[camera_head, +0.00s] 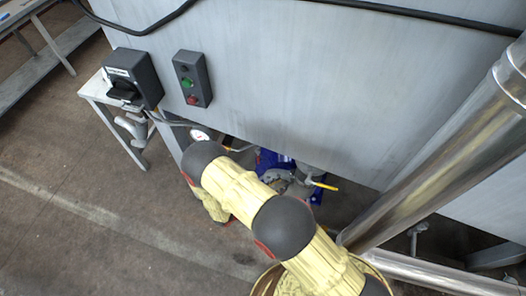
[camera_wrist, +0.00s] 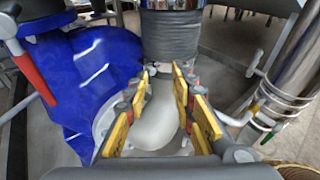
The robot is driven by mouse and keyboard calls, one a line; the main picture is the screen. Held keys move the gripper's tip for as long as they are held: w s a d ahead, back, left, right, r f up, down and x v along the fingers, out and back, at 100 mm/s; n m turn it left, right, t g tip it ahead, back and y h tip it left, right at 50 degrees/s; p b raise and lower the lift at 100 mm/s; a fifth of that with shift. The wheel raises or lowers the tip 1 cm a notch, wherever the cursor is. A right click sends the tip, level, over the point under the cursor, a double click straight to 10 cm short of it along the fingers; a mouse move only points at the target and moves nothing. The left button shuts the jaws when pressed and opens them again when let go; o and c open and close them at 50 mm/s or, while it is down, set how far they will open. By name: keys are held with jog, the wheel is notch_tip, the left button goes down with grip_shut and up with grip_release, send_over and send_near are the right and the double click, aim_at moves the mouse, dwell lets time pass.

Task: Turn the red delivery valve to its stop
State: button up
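A red lever (camera_wrist: 35,65), which looks like the delivery valve's handle, slants across the upper left of the wrist view beside a blue body (camera_wrist: 95,75). My gripper (camera_wrist: 162,78) is open, its yellow-padded fingers apart. It is to the right of the red lever and not touching it. A pale rounded surface shows between and beyond the fingers; I see nothing gripped. In the head view the blue body (camera_head: 268,160) is under the grey panel, partly hidden by my arm. I cannot make out the red lever there.
A grey ribbed cylinder (camera_wrist: 172,38) stands beyond the fingers. A shiny pipe (camera_head: 440,145) runs down the right. A yellow lever (camera_head: 324,185) sticks out near the blue body. A control box (camera_head: 192,80) and a dark switch box (camera_head: 133,78) are at upper left.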

aim_at(258, 157)
jog(key=w+a+r+n+t+y, duration=0.1)
jog(key=w+a+n+t+y, duration=0.35)
jog(key=w+a+t, duration=0.4)
jog(key=w+d+g+b, duration=0.1)
jog(key=w+d, duration=0.1)
jog(key=w, duration=0.6)
jog(key=shift+d+r+b, duration=0.3)
jog(key=shift+b, duration=0.1)
jog(key=shift+w+h, duration=0.1)
jog(key=shift+h, duration=0.15)
jog(key=shift+c, duration=0.7)
grip_shut()
